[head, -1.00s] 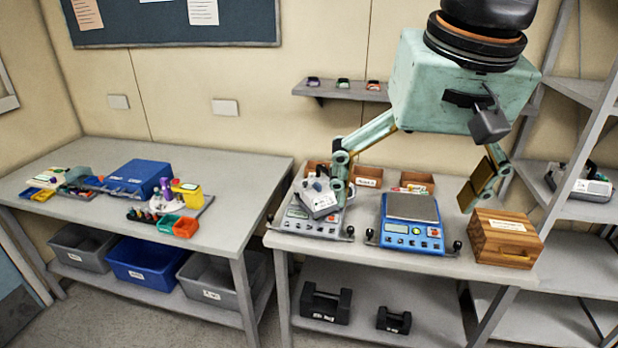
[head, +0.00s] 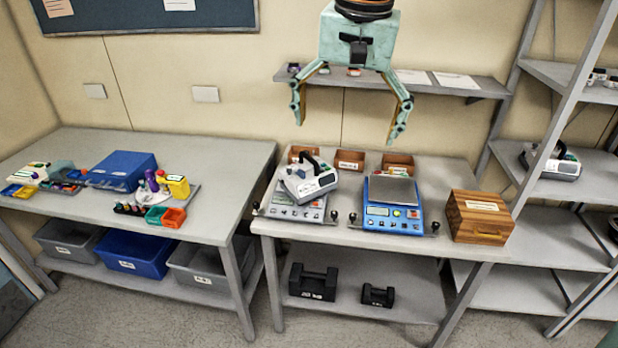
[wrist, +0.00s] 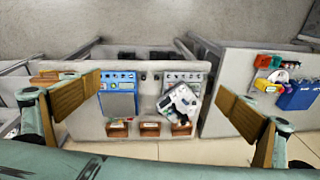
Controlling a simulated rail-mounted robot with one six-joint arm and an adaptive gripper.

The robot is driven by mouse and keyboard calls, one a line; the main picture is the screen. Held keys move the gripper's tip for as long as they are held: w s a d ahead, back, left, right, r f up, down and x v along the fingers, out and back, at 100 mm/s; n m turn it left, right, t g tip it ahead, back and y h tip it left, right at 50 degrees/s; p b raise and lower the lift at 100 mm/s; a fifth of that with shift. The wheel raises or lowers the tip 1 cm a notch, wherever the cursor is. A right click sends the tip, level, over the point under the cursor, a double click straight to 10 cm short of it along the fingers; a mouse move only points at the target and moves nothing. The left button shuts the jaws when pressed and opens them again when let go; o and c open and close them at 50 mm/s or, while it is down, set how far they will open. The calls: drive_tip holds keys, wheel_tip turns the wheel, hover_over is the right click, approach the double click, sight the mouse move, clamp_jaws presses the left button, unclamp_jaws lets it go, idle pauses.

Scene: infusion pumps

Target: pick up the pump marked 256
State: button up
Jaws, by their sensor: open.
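A white and grey pump (head: 309,178) with a dark carry handle rests tilted on the grey scale (head: 295,210) at the left of the right-hand table. It also shows in the wrist view (wrist: 180,103), between my fingers. Another similar pump (head: 553,160) stands on the rack at the right. The markings on both are too small to read. My gripper (head: 350,120) is open and empty, raised above the back of the table, with its fingers spread wide. It hangs above and to the right of the pump on the scale and does not touch it.
A blue scale (head: 393,216) with an empty plate stands beside the grey one. A wooden box (head: 480,216) is at the table's right end, with small brown bins (head: 350,161) behind. A wall shelf (head: 425,84) lies behind my gripper. The left table (head: 100,207) holds bins and bottles.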

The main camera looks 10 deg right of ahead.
drive_tip(key=w+f+m+p, duration=0.2)
drive_tip(key=w+p, duration=0.1)
drive_tip(key=w, duration=0.8)
drive_tip(key=m+g+p, duration=0.2)
drive_tip(key=m+p, duration=0.4)
drive_tip(key=p, duration=0.3)
hover_over(308, 168)
wheel_tip(308, 168, down, 22)
drive_tip(key=shift+s+a+r, duration=0.1)
drive_tip(key=shift+s+r, duration=0.05)
drive_tip(key=shift+f, duration=0.2)
drive_tip(key=shift+f+p, duration=0.4)
drive_tip(key=shift+f, duration=3.85)
drive_tip(key=shift+a+f+p, duration=0.1)
drive_tip(key=shift+f+p, duration=0.55)
drive_tip(key=shift+f, duration=1.95)
